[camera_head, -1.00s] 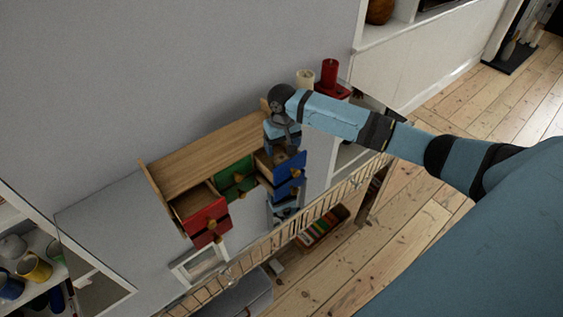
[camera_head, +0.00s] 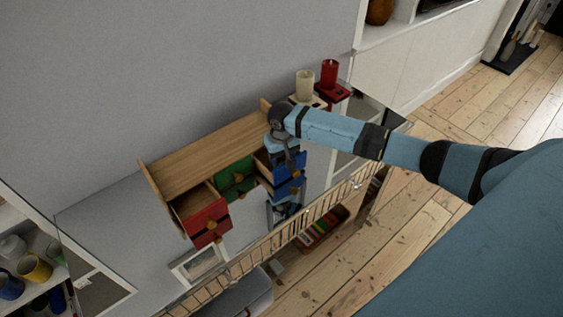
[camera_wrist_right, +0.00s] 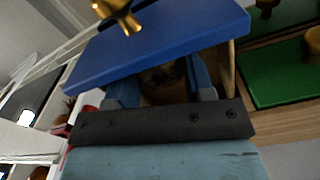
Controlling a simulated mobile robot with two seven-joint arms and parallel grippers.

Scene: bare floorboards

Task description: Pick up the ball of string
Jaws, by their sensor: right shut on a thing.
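My right gripper (camera_head: 286,161) reaches down into the open upper blue drawer (camera_head: 291,176) of a small wooden cabinet. In the right wrist view my gripper (camera_wrist_right: 162,84) has its two blue fingers behind the blue drawer front (camera_wrist_right: 165,42), on either side of a dark brownish, rounded thing (camera_wrist_right: 160,75). The fingers are shut on it. It lies in shadow, largely hidden by the drawer front and gripper, and may be the ball of string; I cannot tell for sure. In the head view the arm hides it. My left gripper is not in view.
The wooden cabinet (camera_head: 205,151) also has green drawers (camera_head: 236,178) and an open red drawer (camera_head: 203,217). A wooden railing (camera_head: 250,258) runs in front.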

